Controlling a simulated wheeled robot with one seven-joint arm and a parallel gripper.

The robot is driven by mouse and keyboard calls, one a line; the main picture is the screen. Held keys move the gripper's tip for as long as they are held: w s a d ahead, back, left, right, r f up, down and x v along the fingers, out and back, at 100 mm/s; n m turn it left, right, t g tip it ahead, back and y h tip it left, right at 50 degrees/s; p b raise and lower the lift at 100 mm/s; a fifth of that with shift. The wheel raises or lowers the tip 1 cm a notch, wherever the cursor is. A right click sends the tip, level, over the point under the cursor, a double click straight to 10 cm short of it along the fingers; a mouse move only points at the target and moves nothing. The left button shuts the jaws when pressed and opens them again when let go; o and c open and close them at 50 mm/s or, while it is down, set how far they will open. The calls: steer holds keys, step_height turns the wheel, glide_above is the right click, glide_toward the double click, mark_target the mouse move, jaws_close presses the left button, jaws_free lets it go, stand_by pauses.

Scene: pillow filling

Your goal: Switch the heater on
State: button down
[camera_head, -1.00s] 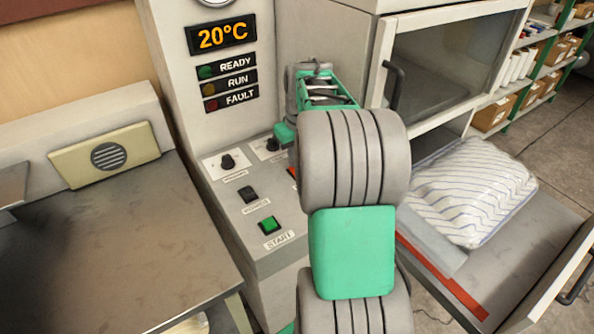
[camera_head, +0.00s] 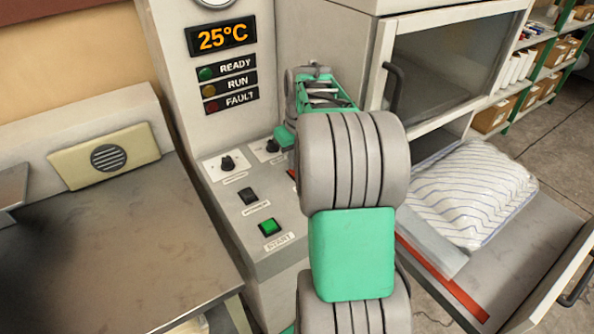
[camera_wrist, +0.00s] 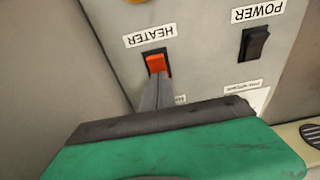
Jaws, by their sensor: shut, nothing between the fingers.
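The HEATER switch (camera_wrist: 156,62) is an orange-red rocker in a black frame, under its upside-down HEATER label (camera_wrist: 150,35) in the wrist view. My gripper (camera_wrist: 154,84) is shut and empty, with its fingertips right at the lower edge of the switch. They appear to touch it, though the exact contact is hard to tell. In the head view my arm hides most of the switch area. The temperature display (camera_head: 221,36) there reads 25°C.
A black POWER switch (camera_wrist: 255,42) sits right of the heater switch in the wrist view. The panel also holds knobs (camera_head: 228,163) and a green START button (camera_head: 269,227). A striped pillow (camera_head: 472,195) lies in the open drawer at right.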

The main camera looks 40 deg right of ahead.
step_height(320, 180, up, 6)
steer(key=p, duration=0.4)
steer(key=shift+r, duration=0.2)
